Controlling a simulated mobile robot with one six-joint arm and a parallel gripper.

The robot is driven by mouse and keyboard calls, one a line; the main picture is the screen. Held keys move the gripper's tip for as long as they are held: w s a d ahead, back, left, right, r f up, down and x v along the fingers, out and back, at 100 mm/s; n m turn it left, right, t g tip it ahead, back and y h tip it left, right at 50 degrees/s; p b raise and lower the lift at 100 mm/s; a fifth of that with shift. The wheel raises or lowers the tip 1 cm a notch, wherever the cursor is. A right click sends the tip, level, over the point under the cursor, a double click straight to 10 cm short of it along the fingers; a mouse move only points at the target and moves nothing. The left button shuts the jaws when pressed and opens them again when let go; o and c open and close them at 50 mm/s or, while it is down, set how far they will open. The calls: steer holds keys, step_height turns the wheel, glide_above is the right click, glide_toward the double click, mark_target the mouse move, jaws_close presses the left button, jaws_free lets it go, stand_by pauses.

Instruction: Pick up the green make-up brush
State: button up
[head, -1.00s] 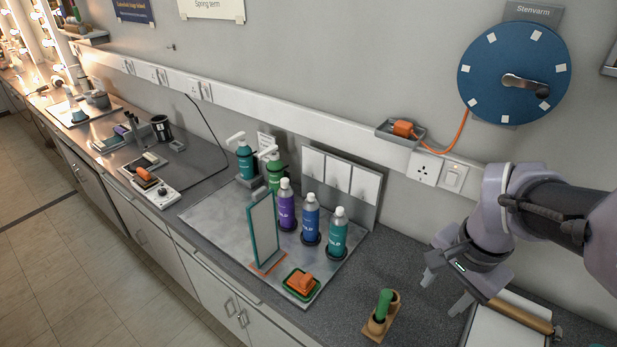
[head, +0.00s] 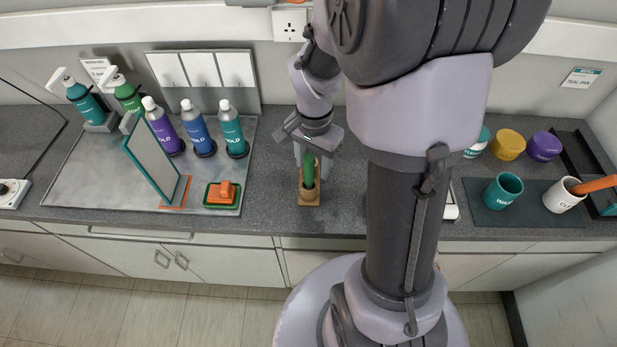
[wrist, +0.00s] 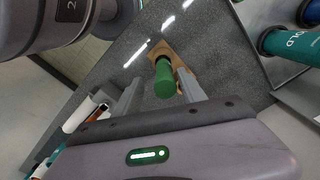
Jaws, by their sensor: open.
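The green make-up brush (head: 309,170) stands upright in a small wooden holder (head: 309,196) on the grey counter, near its front edge. In the wrist view the green brush (wrist: 164,78) points up toward the camera, with the wooden holder (wrist: 160,48) behind it. My gripper (head: 314,162) is open, over the holder in the head view. In the wrist view its two fingers (wrist: 157,88) reach out on either side of the brush. I cannot tell whether either finger touches it.
To the left, a metal tray (head: 95,185) holds several bottles, a standing mirror (head: 152,158) and an orange block in a green dish (head: 221,194). To the right, a dark mat (head: 530,215) carries a teal cup (head: 502,190) and a white cup (head: 563,195). My arm hides the counter between.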

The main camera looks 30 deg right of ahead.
mark_target(309, 176)
steer(key=f+b, duration=0.1)
steer(key=f, duration=0.2)
steer(key=a+f+b, duration=0.1)
steer(key=f, duration=0.1)
steer(key=shift+w+f+b, duration=0.15)
steer(key=shift+w+b, duration=0.05)
steer(key=shift+b, duration=0.15)
steer(key=shift+r, duration=0.2)
steer(key=shift+c, duration=0.7)
jaws_close()
